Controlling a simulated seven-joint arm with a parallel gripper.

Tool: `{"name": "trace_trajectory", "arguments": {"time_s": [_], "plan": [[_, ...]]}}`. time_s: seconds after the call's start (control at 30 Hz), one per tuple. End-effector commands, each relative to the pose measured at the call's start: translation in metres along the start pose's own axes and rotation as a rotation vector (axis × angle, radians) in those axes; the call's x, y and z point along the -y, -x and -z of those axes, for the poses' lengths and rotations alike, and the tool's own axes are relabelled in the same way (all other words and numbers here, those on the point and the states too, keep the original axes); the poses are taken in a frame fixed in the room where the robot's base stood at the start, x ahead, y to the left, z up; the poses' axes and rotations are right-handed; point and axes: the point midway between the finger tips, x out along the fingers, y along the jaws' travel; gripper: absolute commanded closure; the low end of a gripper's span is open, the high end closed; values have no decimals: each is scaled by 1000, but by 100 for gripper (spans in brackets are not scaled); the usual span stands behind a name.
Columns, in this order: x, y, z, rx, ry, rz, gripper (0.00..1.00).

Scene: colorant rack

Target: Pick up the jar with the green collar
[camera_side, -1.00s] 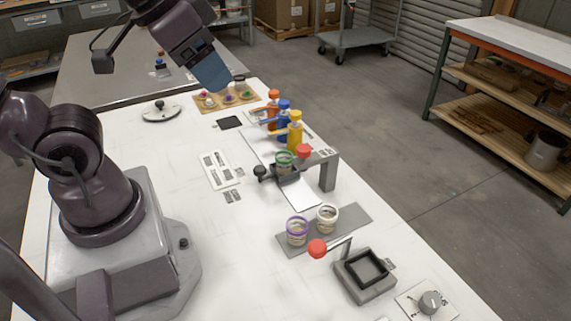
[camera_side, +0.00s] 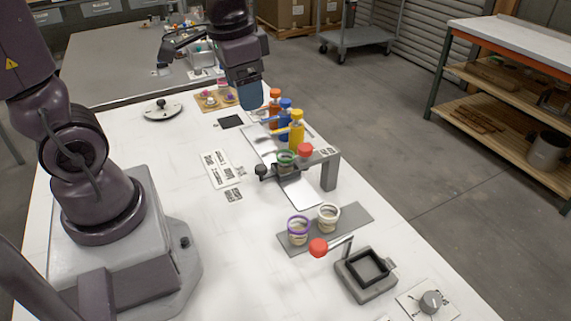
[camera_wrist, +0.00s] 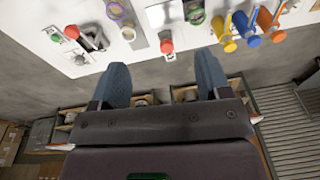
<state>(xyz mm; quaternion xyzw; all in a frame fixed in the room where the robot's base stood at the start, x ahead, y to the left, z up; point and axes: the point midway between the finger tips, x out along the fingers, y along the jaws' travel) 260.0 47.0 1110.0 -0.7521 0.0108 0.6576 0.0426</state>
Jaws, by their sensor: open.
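The jar with the green collar (camera_side: 285,159) stands in the small dark holder beside the grey post with the red knob, in front of the pump bottles. It also shows at the top of the wrist view (camera_wrist: 195,15). My gripper (camera_side: 251,98) is in the air above the far part of the table, behind the jar and apart from it. In the wrist view its two blue fingers (camera_wrist: 163,85) are spread with nothing between them. The jar's lower part is hidden by the holder.
Orange, blue and yellow pump bottles (camera_side: 296,130) stand between my gripper and the jar. Purple-collared (camera_side: 299,230) and white-collared (camera_side: 328,217) jars stand on a grey mat (camera_side: 356,216). A red-knobbed device (camera_side: 366,272) is at the near right. The table's left middle is mostly clear.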

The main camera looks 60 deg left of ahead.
Motion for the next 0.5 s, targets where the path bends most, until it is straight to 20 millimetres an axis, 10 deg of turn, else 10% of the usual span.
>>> {"name": "trace_trajectory", "arguments": {"time_s": [0.5], "plan": [[73, -142, 71, 118, -1216, -181, 30]]}}
